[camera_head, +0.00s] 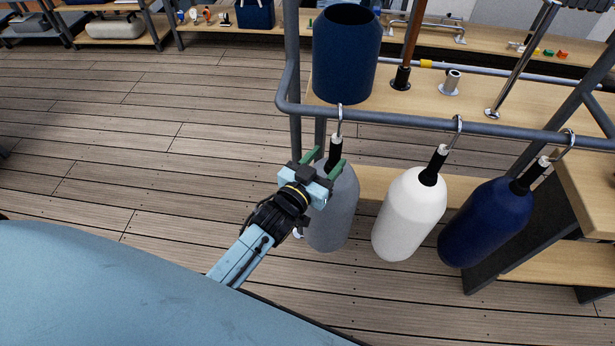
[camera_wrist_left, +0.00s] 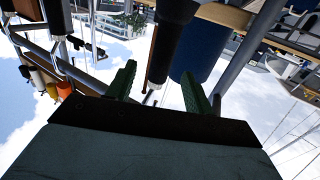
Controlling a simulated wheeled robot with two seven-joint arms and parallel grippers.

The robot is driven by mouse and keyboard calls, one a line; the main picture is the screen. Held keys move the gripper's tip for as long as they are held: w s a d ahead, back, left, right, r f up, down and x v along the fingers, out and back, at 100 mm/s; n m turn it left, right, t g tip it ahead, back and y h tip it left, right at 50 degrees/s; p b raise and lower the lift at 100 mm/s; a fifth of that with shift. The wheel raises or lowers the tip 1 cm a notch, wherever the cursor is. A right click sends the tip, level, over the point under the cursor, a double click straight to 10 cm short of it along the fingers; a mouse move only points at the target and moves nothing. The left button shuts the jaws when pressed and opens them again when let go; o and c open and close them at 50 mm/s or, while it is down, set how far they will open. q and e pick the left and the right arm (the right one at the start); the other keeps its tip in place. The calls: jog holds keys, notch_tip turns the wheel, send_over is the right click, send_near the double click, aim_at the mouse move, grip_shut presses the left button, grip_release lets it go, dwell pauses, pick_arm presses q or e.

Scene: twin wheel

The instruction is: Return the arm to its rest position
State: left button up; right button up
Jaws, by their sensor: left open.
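My left gripper (camera_head: 324,163) is open, with green fingers, at the top of a grey bottle-shaped fender (camera_head: 334,215). The fender hangs from a hook (camera_head: 340,120) on a grey rail. Its black neck shows between or just beyond the spread fingers; I cannot tell whether they touch it. In the left wrist view the open fingers (camera_wrist_left: 158,88) point toward a dark neck (camera_wrist_left: 166,45). My left arm (camera_head: 245,250) reaches in from the lower left. My right gripper is not in view.
A white fender (camera_head: 408,215) and a dark blue fender (camera_head: 486,222) hang to the right on the rail (camera_head: 420,122). A blue cylinder (camera_head: 346,55) stands above the grey one. A wooden shelf (camera_head: 570,265) is at right. The plank floor (camera_head: 130,130) at left is clear.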

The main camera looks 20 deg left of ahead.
pick_arm(q)
jog(key=s+a, duration=0.1)
jog(key=s, duration=0.7)
jog(key=shift+a+r+p, duration=0.15)
jog(key=shift+a+p, duration=0.1)
jog(key=shift+p, duration=0.05)
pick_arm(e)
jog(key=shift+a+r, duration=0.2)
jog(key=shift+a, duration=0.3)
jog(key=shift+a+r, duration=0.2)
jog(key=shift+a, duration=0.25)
pick_arm(q)
jog(key=shift+s, duration=0.1)
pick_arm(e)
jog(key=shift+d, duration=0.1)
